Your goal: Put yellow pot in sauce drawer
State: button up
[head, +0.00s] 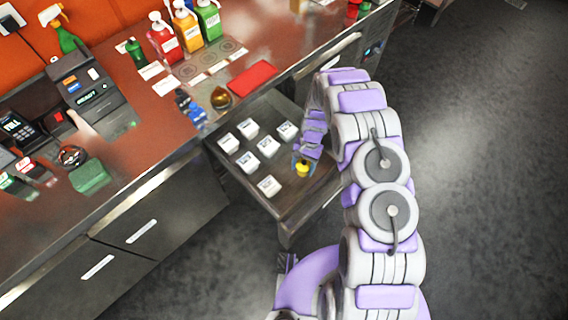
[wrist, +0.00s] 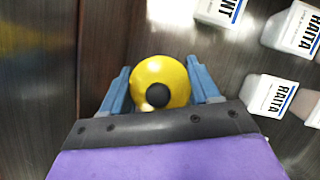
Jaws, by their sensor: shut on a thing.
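The yellow pot (wrist: 172,74) sits between the two blue fingers of my gripper (wrist: 160,92) in the wrist view, with a dark round knob on its top. My gripper is shut on it. In the head view the small yellow pot (head: 303,169) is at the end of my arm, inside the open drawer (head: 262,198) near its right side. Several white tubs (head: 269,186) stand in the drawer to the left of the pot; their labels read RAITA and MINT in part in the wrist view (wrist: 290,97). Whether the pot touches the drawer floor I cannot tell.
The counter above holds a red, an orange and a green bottle (head: 209,20), a red cloth (head: 252,77), a brown round pot (head: 221,98) and a till (head: 88,88). Closed drawers (head: 140,230) lie left of the open one. The floor (head: 480,170) at right is clear.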

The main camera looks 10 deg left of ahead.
aim_at(304, 173)
jog(key=f, duration=0.1)
jog(key=f+b, duration=0.1)
jog(key=f, duration=0.3)
jog(key=shift+s+d+f, duration=0.1)
jog(key=shift+d+f, duration=0.05)
jog(key=shift+d, duration=0.1)
jog(key=shift+a+f+b, duration=0.15)
jog(key=shift+f+b, duration=0.65)
jog(key=shift+f, duration=1.55)
jog(key=shift+r, duration=0.1)
jog(key=o, duration=1.3)
jog(key=shift+o, duration=0.2)
